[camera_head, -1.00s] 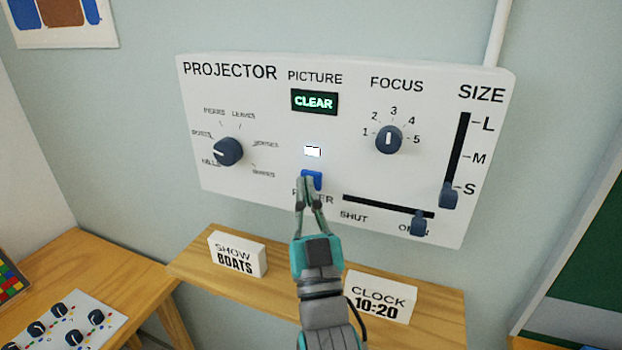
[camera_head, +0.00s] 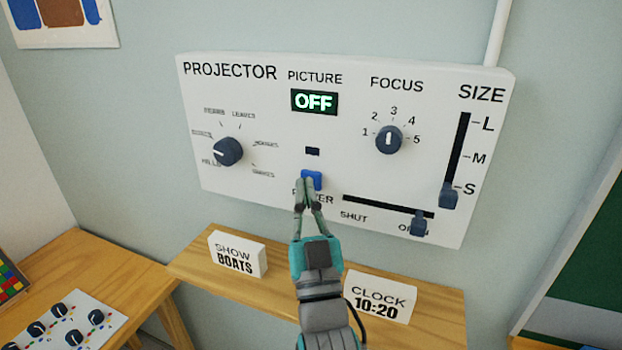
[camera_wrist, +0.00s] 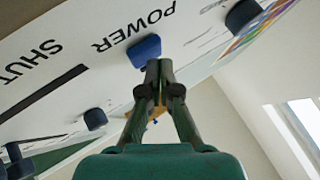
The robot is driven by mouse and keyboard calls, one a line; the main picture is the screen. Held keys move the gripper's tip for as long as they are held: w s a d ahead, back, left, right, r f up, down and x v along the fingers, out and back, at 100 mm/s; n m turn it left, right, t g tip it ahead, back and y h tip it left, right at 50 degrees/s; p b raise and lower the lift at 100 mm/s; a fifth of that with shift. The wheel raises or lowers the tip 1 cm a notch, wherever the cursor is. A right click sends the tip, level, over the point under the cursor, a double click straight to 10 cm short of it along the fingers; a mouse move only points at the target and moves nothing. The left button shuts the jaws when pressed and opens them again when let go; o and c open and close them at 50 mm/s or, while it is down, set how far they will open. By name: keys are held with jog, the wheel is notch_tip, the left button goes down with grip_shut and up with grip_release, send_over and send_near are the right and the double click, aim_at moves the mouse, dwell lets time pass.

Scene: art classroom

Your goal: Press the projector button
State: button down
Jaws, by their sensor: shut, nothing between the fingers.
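The white projector panel (camera_head: 270,120) is mounted on the wall. Its blue power button (camera_head: 313,178) sits above the word POWER, and it also shows in the wrist view (camera_wrist: 145,50). My gripper (camera_head: 305,182) is shut and empty, with its fingertips at the button's lower left in the head view. In the wrist view the fingertips (camera_wrist: 158,66) are just beside the button; I cannot tell whether they touch it. The picture display (camera_head: 314,102) reads OFF. The small indicator (camera_head: 312,151) above the button is dark.
The panel also has a picture knob (camera_head: 228,151), a focus knob (camera_head: 389,139), a size slider (camera_head: 448,195) at S and a shutter slider (camera_head: 418,223) at the right end. Below, a wooden shelf (camera_head: 290,297) holds a SHOW BOATS sign (camera_head: 237,255) and a CLOCK 10:20 sign (camera_head: 380,297).

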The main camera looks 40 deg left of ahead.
jog(key=s+d, duration=0.1)
jog(key=s, duration=0.5)
jog(key=shift+d, duration=0.2)
dwell(0.7)
